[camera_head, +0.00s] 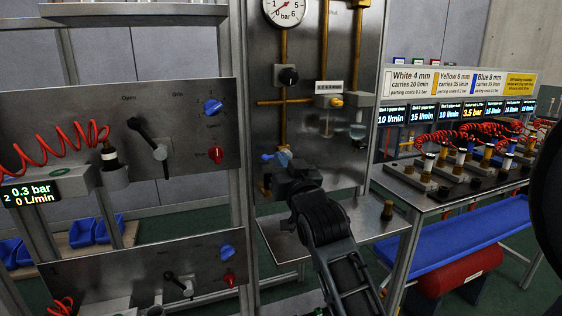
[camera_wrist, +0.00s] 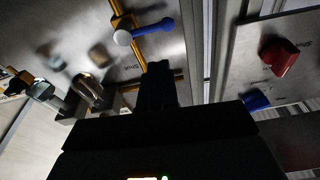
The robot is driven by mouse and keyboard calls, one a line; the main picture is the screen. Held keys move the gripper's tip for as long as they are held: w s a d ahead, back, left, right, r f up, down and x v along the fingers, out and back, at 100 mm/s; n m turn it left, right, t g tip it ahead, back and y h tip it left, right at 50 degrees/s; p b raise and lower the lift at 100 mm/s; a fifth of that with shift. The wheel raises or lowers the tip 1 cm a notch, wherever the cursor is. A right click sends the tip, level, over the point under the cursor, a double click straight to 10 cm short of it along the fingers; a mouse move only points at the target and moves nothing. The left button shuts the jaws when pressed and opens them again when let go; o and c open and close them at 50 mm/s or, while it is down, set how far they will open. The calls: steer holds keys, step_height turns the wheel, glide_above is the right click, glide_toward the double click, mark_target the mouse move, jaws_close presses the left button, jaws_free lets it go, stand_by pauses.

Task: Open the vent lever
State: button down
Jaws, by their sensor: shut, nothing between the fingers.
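A small blue lever (camera_head: 268,157) sits on the brass pipework of the middle steel panel, just beyond my gripper (camera_head: 284,165). I cannot read a label naming it the vent lever. In the wrist view the blue lever (camera_wrist: 154,27) has a pale round hub at its left end and points right, slightly up. My gripper (camera_wrist: 160,72) is shut and empty, its dark fingers below the lever with a small gap in the picture. In the head view my wrist partly covers the pipe below the lever. Black levers (camera_head: 150,137) (camera_head: 180,284) are on the left panels.
A pressure gauge (camera_head: 287,10) tops the middle panel, with a black knob (camera_head: 288,76) below. The left panel has blue (camera_head: 213,106) and red (camera_head: 216,154) knobs. A bench with red coiled hoses (camera_head: 440,140) stands right. A steel shelf (camera_head: 375,222) juts out under my arm.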

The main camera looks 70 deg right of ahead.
steer(key=b+v, duration=0.2)
steer(key=v, duration=0.6)
steer(key=shift+s+a, duration=0.15)
steer(key=shift+a, duration=0.1)
steer(key=shift+f, duration=0.1)
steer(key=s+a+f+n+t+y, duration=0.1)
steer(key=a+f+n+t+y, duration=0.2)
steer(key=a+f, duration=0.5)
steer(key=s+a+f+n+y, duration=0.1)
steer(key=a+f+n+y, duration=0.35)
steer(key=a, duration=0.75)
steer(key=s+a+f+n+y, duration=0.1)
steer(key=s+a+f+y, duration=0.1)
steer(key=s+a+y, duration=0.2)
steer(key=s+a+f+n+g+y, duration=0.1)
steer(key=s+a+f+n+y, duration=0.1)
steer(key=s+a+y, duration=0.2)
steer(key=s+a, duration=0.3)
steer(key=s, duration=0.3)
steer(key=shift+s+a+f, duration=0.2)
steer(key=shift+a+f, duration=0.1)
